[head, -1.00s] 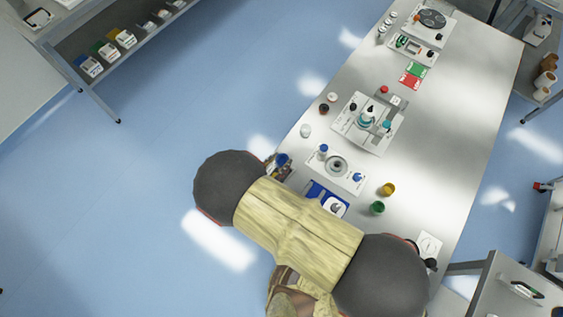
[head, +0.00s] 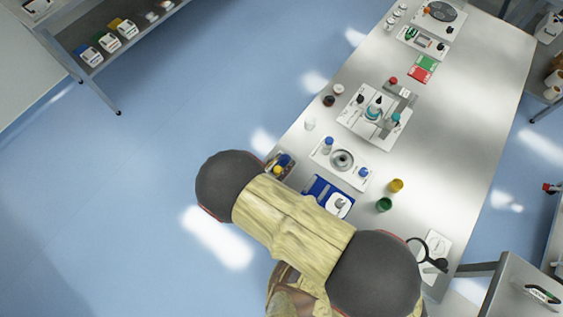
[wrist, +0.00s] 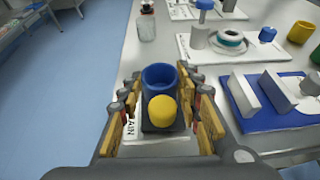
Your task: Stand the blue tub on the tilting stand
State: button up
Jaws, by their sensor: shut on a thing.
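The blue tub (wrist: 160,78) is upright, open end up, between the fingertips of my gripper (wrist: 161,88) in the wrist view. My gripper is shut on it, with yellow-padded fingers on both sides. In the head view the tub (head: 285,160) shows at the bench's left edge, partly behind my arm. A yellow rounded cylinder (wrist: 162,109) stands just nearer the camera, on a dark block above a white plate (wrist: 120,128) lettered "AIN". This looks like the tilting stand, though its tilt is unclear. I cannot tell whether the tub touches it.
A blue tray (wrist: 268,118) with grey blocks lies close right of my gripper. A white board with a round fitting (head: 342,160) is beyond. A clear bottle (wrist: 146,26) stands ahead. Yellow (head: 396,185) and green (head: 384,204) cups stand to the right. Open floor lies left.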

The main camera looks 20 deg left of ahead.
dwell(0.4)
jog(key=o, duration=1.1)
jog(key=shift+o, duration=1.3)
notch_tip(320, 180, up, 7)
jog(key=p, duration=0.4)
jog(key=shift+p, duration=0.3)
